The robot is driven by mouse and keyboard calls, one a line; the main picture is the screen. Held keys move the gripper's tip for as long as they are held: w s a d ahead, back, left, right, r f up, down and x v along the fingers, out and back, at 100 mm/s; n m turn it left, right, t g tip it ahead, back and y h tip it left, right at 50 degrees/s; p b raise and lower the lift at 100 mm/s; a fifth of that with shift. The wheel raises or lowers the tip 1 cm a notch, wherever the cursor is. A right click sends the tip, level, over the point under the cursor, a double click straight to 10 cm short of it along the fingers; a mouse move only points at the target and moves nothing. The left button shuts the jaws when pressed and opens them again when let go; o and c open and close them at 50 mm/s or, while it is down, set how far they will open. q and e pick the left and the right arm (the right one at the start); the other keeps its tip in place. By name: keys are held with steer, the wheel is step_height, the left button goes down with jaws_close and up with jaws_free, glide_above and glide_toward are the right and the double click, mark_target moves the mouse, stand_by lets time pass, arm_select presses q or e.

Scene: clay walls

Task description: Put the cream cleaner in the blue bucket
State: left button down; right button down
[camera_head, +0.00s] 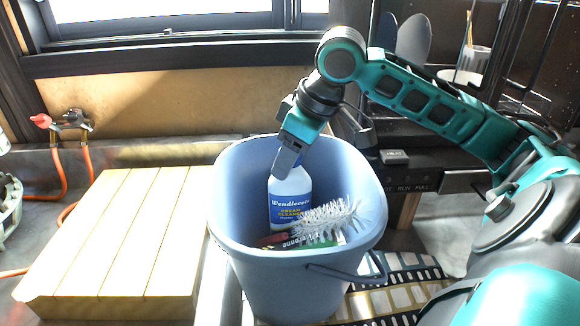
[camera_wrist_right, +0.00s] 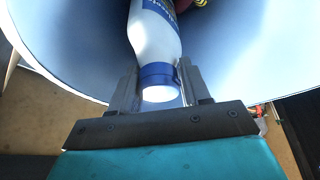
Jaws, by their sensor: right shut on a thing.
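The cream cleaner (camera_head: 290,203) is a white bottle with a blue label, upright inside the blue bucket (camera_head: 232,190). My right gripper (camera_head: 287,160) reaches down into the bucket from above and is shut on the bottle's top. In the right wrist view the fingers of my right gripper (camera_wrist_right: 158,88) sit on both sides of the blue cap of the cream cleaner (camera_wrist_right: 154,35). The pale blue wall of the bucket (camera_wrist_right: 245,50) surrounds it there. The bottle's base is hidden behind other things, so I cannot tell whether it touches the bottom. My left gripper is not in view.
A white bristle brush (camera_head: 328,220) and a green and red packet (camera_head: 290,241) lie in the bucket in front of the bottle. A slatted wooden board (camera_head: 115,235) lies left of the bucket. A patterned mat (camera_head: 395,295) is at the right. A cup (camera_head: 474,58) stands behind my right arm.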

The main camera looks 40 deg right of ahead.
steer(key=shift+f, duration=0.45)
steer(key=c, duration=0.5)
jaws_free()
steer(key=shift+f, duration=0.1)
steer(key=v, duration=1.2)
steer(key=shift+p, duration=0.4)
